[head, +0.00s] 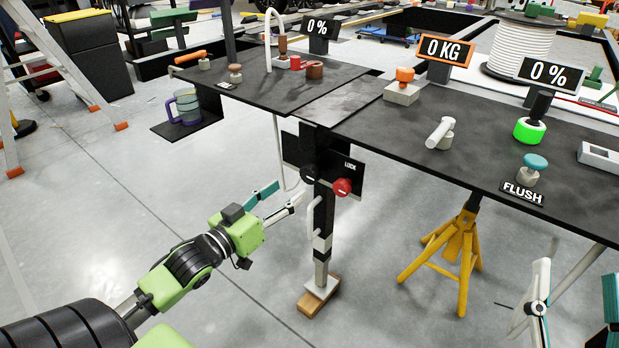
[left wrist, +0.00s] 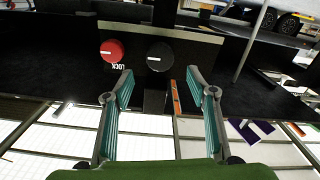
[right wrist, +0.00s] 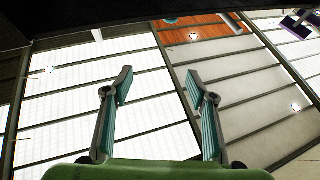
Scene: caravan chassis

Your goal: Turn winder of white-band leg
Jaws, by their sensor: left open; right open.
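The white-band leg (head: 321,225) stands upright under the table on a wooden block (head: 318,297). A black panel on its upper part carries a black round knob (head: 309,173) with a white mark, probably the winder, and a red knob (head: 342,187) by the word LOCK. In the left wrist view the black knob (left wrist: 160,57) is beyond and between the fingertips, and the red knob (left wrist: 112,52) is beside it. My left gripper (head: 282,199) is open, empty and apart from the knob, left of the leg. My right gripper (right wrist: 158,88) is open and empty, low at the head view's right edge.
The dark tabletop (head: 390,130) overhangs the leg. A yellow trestle (head: 455,250) stands right of it. A small shelf with a mug (head: 187,106) hangs at left. A hanging white hose (head: 279,150) passes near the panel. The floor at left is clear.

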